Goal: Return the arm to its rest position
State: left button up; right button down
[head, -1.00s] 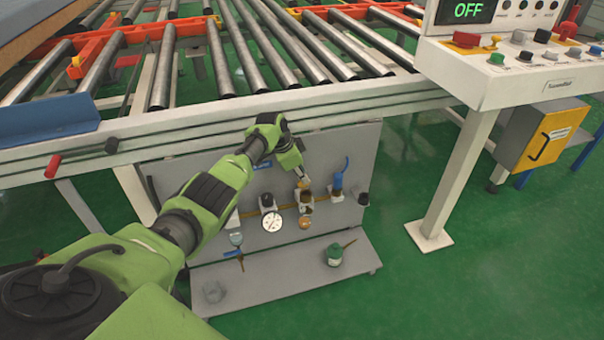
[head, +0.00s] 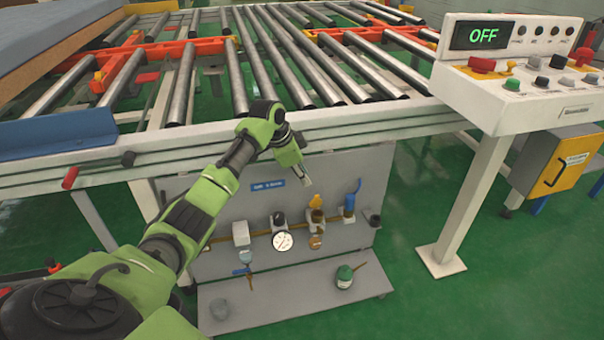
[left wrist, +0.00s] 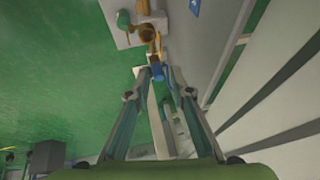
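My left arm, green with black joints, reaches in from the left in the head view. Its gripper (head: 302,180) points down and right in front of the grey valve panel, just below the conveyor frame. In the left wrist view its two fingers (left wrist: 160,73) stand apart with a gap between the tips and nothing held. My right arm and gripper are not in view.
The white conveyor frame (head: 350,126) with steel rollers runs just above the gripper. A round gauge (head: 283,241) sits on the panel and a green-capped item (head: 345,276) on the shelf below. A control console (head: 520,75) reading OFF stands right. Green floor (head: 410,210) is open between.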

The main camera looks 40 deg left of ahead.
pick_arm(q)
jog(key=shift+s+r, duration=0.15)
jog(key=shift+r, duration=0.15)
jog(key=shift+f, duration=0.1)
